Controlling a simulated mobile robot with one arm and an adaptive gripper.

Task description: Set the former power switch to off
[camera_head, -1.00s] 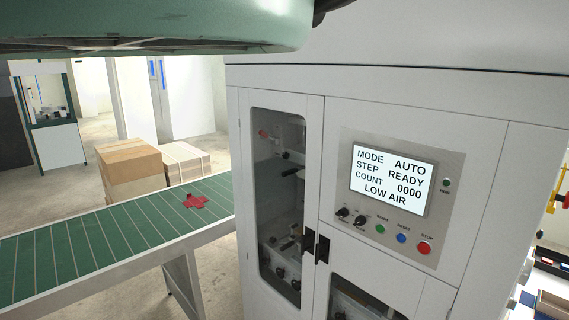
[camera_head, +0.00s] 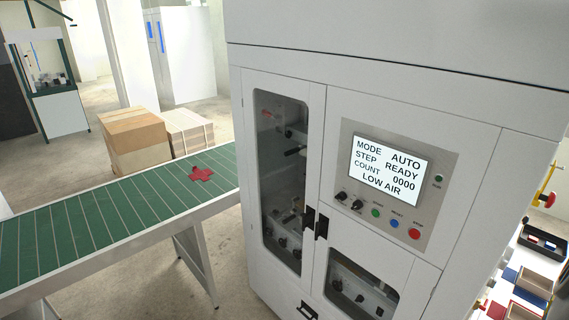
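The box former (camera_head: 277,62) is a large white cabinet filling the middle and right of the head view. Its control panel (camera_head: 432,160) carries a lit display (camera_head: 388,168) reading MODE AUTO, STEP READY, COUNT 0000, LOW AIR. Below the display are two small black rotary knobs, the left knob (camera_head: 341,197) and the right knob (camera_head: 357,203). Their labels and exact pointing are too small to read. Right of them are a green button (camera_head: 376,212), a blue button (camera_head: 396,223) and a red stop button (camera_head: 414,234). My gripper is not in view.
A green conveyor (camera_head: 105,222) with a red flat piece (camera_head: 201,175) runs along the left. Cardboard boxes (camera_head: 136,140) stand behind it. Black door handles (camera_head: 321,224) stick out from the former's front. Trays of parts (camera_head: 541,241) lie at the far right.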

